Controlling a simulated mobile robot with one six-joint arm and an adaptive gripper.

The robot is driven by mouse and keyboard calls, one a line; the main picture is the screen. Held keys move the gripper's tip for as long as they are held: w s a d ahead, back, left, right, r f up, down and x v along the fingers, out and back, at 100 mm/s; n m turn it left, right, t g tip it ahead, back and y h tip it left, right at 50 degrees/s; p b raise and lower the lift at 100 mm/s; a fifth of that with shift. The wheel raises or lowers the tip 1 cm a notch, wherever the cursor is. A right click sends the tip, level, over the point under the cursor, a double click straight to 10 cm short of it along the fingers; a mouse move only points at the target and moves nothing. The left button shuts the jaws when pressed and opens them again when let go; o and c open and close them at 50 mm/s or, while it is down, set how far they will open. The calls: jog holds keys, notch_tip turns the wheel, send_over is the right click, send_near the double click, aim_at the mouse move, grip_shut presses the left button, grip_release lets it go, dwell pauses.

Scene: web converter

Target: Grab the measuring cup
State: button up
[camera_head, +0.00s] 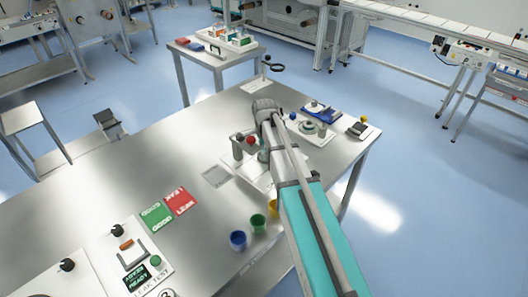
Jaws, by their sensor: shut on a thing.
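My arm reaches in from the lower right over the steel table (130,180). Its wrist bends down above a white plate, and my gripper (264,153) is there, small and largely covered by my own arm. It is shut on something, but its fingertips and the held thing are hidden. I cannot pick out a measuring cup with certainty. A blue cup (238,241), a green cup (258,224) and a partly covered yellow cup (272,207) stand in a row left of my forearm.
A grey cylinder (238,148) and a red part (251,139) are close left of my wrist. A blue tray (323,114) and small devices lie at the right corner. Green (155,217) and red (180,201) mats lie left. The table's middle left is clear.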

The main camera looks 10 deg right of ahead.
jog(key=shift+r+p, duration=1.25)
jog(key=shift+r, duration=0.15)
jog(key=s+d+r+p, duration=0.5)
jog(key=s+r+p, duration=0.5)
jog(key=s, duration=0.3)
